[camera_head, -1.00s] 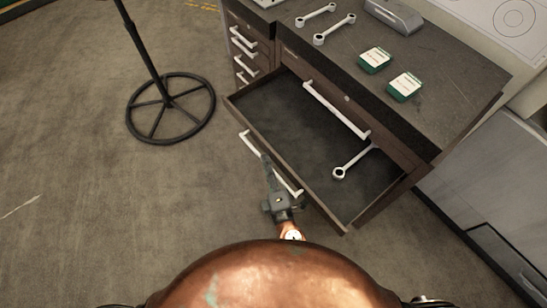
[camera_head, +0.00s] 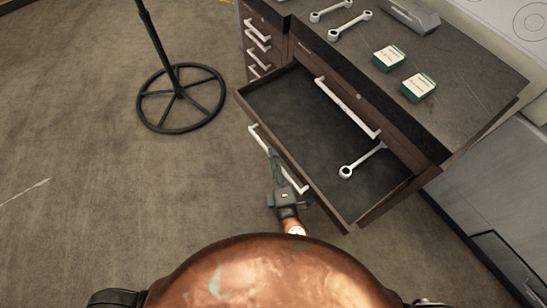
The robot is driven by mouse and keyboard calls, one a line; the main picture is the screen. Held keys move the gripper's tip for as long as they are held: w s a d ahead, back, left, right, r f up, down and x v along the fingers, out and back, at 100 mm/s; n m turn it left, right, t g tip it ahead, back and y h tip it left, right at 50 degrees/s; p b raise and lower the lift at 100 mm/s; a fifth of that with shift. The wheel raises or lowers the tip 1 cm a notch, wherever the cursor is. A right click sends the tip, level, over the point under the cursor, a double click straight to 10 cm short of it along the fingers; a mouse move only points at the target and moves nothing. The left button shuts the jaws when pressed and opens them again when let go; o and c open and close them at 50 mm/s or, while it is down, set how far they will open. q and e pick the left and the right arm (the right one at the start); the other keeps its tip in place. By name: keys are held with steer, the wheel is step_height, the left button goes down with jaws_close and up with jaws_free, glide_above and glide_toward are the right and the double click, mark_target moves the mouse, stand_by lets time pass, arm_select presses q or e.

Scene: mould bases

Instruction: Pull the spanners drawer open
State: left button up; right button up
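An open drawer (camera_head: 290,112) sticks out of the dark brown cabinet, with a dark lining and one spanner (camera_head: 361,161) lying inside at its right. Its pale bar handle (camera_head: 257,137) runs along the outside of the drawer front. My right gripper (camera_head: 274,160) is at the middle of this handle, its fingers overlapping the bar, with the arm coming from below. The fingers are thin and dark here, so I cannot tell whether they are closed on the bar. No drawer label is readable. My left gripper is not in view.
Two spanners (camera_head: 350,25), two green-and-white boxes (camera_head: 388,58) and a grey case (camera_head: 409,14) are on the cabinet top. Closed drawers with pale handles (camera_head: 257,30) are at the left. A black round-based stand (camera_head: 181,97) is on the floor.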

steer(key=v, duration=1.2)
